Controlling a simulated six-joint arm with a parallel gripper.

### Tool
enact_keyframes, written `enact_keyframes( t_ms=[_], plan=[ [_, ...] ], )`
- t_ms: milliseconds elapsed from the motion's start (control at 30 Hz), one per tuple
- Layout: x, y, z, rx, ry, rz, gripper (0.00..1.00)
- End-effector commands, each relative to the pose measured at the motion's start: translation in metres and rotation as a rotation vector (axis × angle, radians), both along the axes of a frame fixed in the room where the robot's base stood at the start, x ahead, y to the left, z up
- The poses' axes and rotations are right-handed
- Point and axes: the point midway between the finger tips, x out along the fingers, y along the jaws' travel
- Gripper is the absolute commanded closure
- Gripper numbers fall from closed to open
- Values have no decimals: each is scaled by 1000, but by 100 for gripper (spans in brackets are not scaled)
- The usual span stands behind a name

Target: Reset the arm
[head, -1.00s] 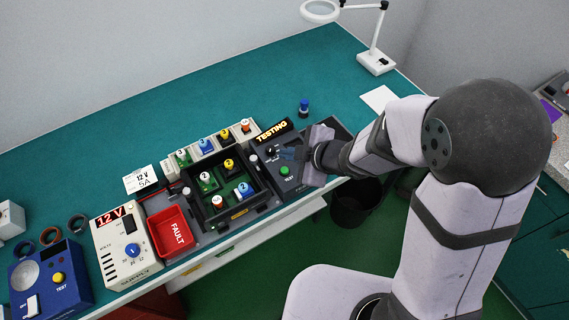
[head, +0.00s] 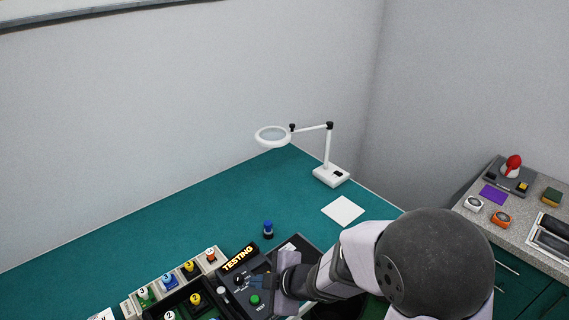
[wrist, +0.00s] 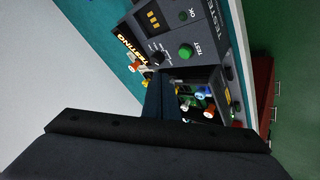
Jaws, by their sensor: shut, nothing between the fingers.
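My gripper (head: 262,281) is at the dark tester (head: 270,262), low over its panel. In the wrist view the closed fingers (wrist: 160,92) point towards the tester panel (wrist: 190,28), close to its black knob (wrist: 158,57); I cannot tell whether they touch it. Nothing is held. The tester has a lit TESTING display (head: 239,256) and a green TEST button (head: 255,300).
A rack (head: 176,275) of numbered coloured parts stands left of the tester. A blue-capped part (head: 268,229), white sheet (head: 343,210) and magnifier lamp (head: 331,175) are on the teal bench (head: 160,235), whose back is clear. A grey side counter (head: 515,225) holds several items.

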Motion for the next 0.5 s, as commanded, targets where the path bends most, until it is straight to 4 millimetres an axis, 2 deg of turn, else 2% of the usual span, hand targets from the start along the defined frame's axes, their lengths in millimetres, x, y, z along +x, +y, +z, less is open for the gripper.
enact_keyframes(
  t_ms=[167,267,367,400,500],
  plan=[
    [4,-38,-23,-118,79,-153,100],
    [0,-78,-42,-213,168,-332,100],
    [-21,-124,-60,-320,298,-553,100],
    [-34,-142,-65,-361,354,-644,100],
    [-73,-178,-67,-445,499,-866,100]
  ],
)
